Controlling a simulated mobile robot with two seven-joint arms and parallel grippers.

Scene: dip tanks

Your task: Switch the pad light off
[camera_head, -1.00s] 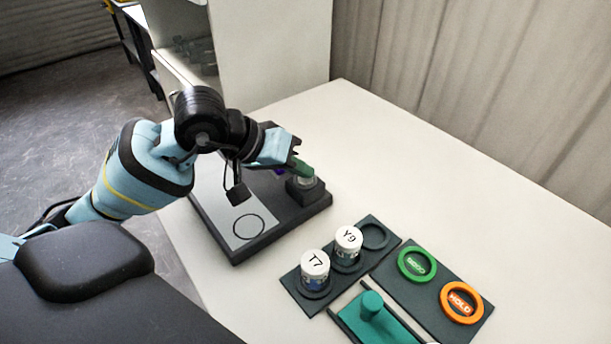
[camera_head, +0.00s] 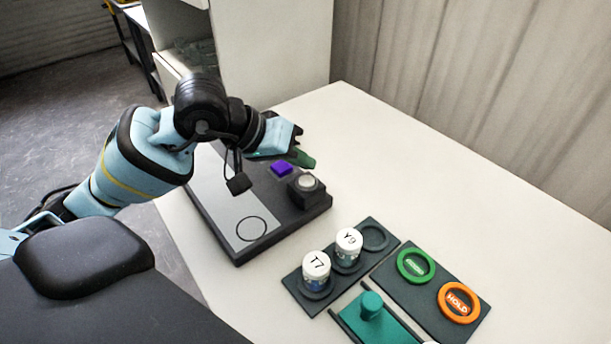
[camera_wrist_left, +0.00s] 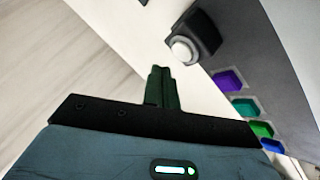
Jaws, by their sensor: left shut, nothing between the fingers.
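The dark pad unit (camera_head: 285,222) lies on the table, with a flat grey panel (camera_head: 222,195) marked by a black circle. The panel looks plain grey; I cannot tell for sure whether its light is on. A round whitish button (camera_head: 307,181) sits on a black block at the unit's right corner; it also shows in the left wrist view (camera_wrist_left: 184,50). My left gripper (camera_head: 308,161) is shut and empty, above and behind the button and apart from it. Its dark green fingers (camera_wrist_left: 161,73) point beside the button block in the wrist view. My right gripper is out of view.
Coloured wells, one purple (camera_head: 281,168), line the unit. White-capped jars T7 (camera_head: 316,268) and Y9 (camera_head: 348,244) stand in a dark rack. A green ring (camera_head: 416,266), an orange HOLD ring (camera_head: 459,302) and a teal knobbed piece (camera_head: 372,305) lie in front. The table's right is clear.

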